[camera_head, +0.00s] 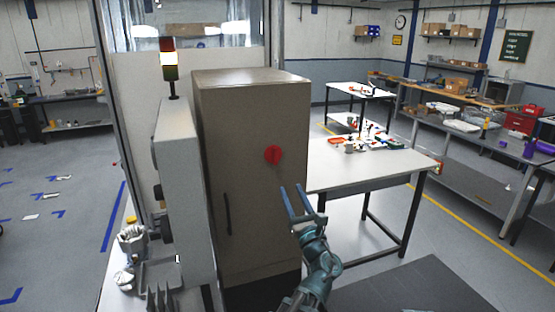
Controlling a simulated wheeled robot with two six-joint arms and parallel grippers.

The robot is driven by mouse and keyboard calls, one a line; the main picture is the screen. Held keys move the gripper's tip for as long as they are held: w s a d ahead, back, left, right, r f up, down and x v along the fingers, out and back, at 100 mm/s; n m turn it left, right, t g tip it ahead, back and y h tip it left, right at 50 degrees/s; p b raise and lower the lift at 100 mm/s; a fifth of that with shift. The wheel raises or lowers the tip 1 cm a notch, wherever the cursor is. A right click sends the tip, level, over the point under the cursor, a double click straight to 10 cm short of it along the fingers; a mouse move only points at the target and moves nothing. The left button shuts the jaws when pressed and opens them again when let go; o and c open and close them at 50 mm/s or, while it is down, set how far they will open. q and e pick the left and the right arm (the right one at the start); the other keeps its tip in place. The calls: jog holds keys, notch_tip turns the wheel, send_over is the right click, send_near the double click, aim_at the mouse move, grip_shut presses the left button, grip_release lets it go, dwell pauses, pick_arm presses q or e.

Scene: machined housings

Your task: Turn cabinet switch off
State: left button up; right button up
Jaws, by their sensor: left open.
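A tall brown-grey cabinet (255,100) stands in the middle of the head view. Its red round switch (273,154) sits on the upper part of the front face, right of centre. The direction the switch is set is too small to tell. My left gripper (291,188) is open, with two blue-grey fingers pointing up in the picture. It appears a little below and right of the switch, apart from it, with nothing between the fingers. My right gripper is not in view.
A dark vertical handle (228,214) is on the cabinet's left side. A grey machine housing (180,190) with a signal light (169,62) stands close on the left. A white table (365,170) with small parts is right of the cabinet.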

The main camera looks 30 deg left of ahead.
aim_at(276, 157)
pick_arm(q)
jog(key=p+x, duration=0.4)
jog(key=x, duration=0.8)
jog(key=shift+w+a+r+p, duration=0.15)
jog(key=shift+a+p, duration=0.1)
jog(key=shift+p, duration=0.15)
jog(key=shift+w+a+r, duration=0.15)
jog(key=shift+w+a, duration=0.15)
jog(key=shift+a, duration=0.15)
grip_shut()
